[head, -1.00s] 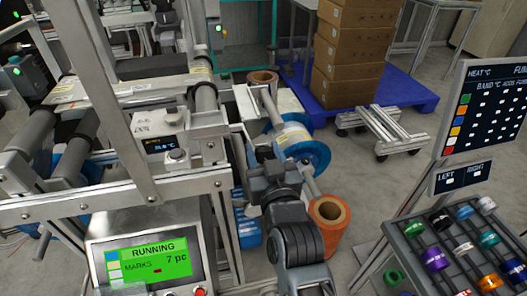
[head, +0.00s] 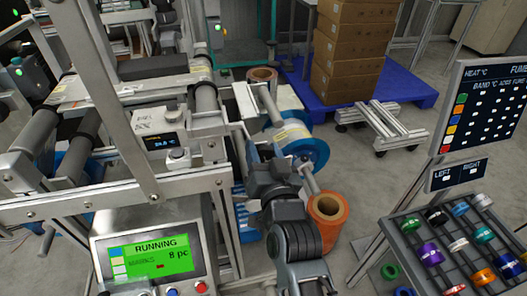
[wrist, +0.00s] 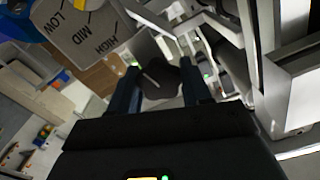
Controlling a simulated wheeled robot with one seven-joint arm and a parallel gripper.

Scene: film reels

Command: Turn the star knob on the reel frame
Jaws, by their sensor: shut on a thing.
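The star knob (wrist: 158,78) is dark with a pale line on its face and sits between the two dark fingers of my gripper (wrist: 160,88) in the wrist view. My gripper is shut on it. A grey plate (wrist: 88,32) marked LOW, MID and HIGH is beside the knob at the upper left. In the head view my gripper (head: 262,158) is at the right side of the reel frame (head: 228,190), close to the blue-flanged reel (head: 312,152). The knob is hidden there behind my gripper and arm.
An orange roll (head: 327,222) is just right of my arm. A panel reading RUNNING, 8 pc (head: 158,252) is at the lower left. A rack of coloured rings (head: 410,228) stands at the right. Boxes (head: 346,55) sit on a blue pallet behind. Grey floor is open at centre right.

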